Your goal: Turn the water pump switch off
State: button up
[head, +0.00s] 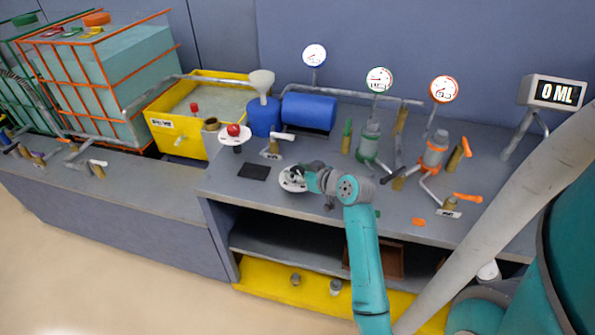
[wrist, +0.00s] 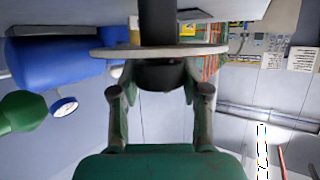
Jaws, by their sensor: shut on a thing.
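In the head view my gripper (head: 301,174) is at the near edge of the bench, over a pale round plate (head: 287,184) with a dark knob. In the wrist view my gripper (wrist: 159,92) has its fingers on both sides of the dark round knob (wrist: 160,75), closed on it. The pale plate (wrist: 112,53) shows edge-on behind the knob. No label is readable, so I cannot tell the switch's marked position. A second pale round plate (head: 228,140) with a red knob (head: 234,130) stands further back left, beside the blue pump parts (head: 263,118).
A black pad (head: 254,171) lies left of my gripper. A yellow tub (head: 178,142) and a caged tank (head: 100,85) stand at the left. Gauges (head: 379,79), orange-handled valves (head: 467,196) and a "0 ML" display (head: 556,93) are at the right. Pipes run along the back.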

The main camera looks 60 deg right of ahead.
jog(key=shift+f, duration=0.1)
jog(key=o, duration=1.2)
jog(key=shift+c, duration=0.2)
jog(key=shift+s, duration=0.1)
jog(key=v, duration=1.2)
